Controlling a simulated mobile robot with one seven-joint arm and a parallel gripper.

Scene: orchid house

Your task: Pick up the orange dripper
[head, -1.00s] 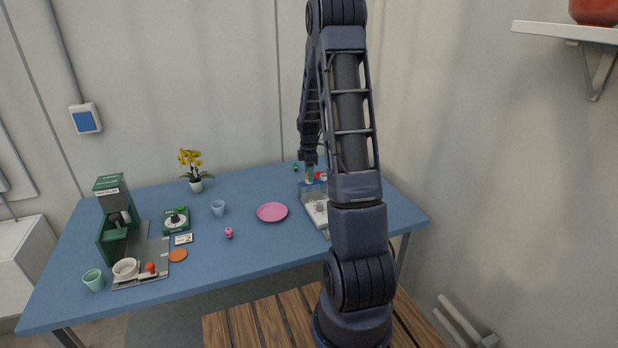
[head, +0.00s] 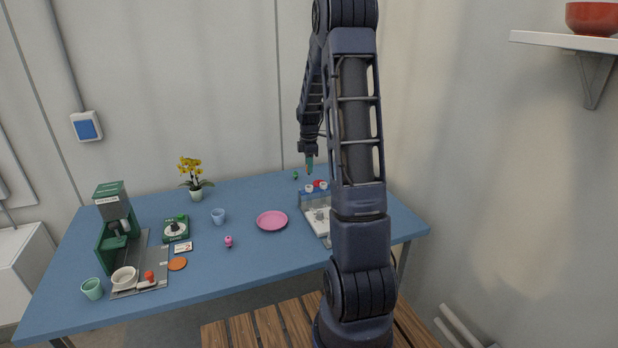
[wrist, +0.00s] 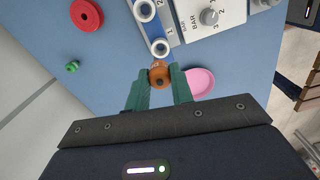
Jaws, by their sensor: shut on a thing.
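The orange dripper (wrist: 159,75) is held between the green fingertips of my gripper (wrist: 160,85) in the wrist view. In the head view my gripper (head: 309,163) hangs fingers-down above the blue and white stand (head: 316,220) at the table's right, clear of it. Only a small orange spot shows at its tips there. In the wrist view the stand's blue rack (wrist: 150,30) has numbered white ring holders, and the dripper appears close to the one marked 1 or 2. The dripper's lower part is hidden.
A red round object (wrist: 87,15) and a small green object (wrist: 72,66) lie beside the rack.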

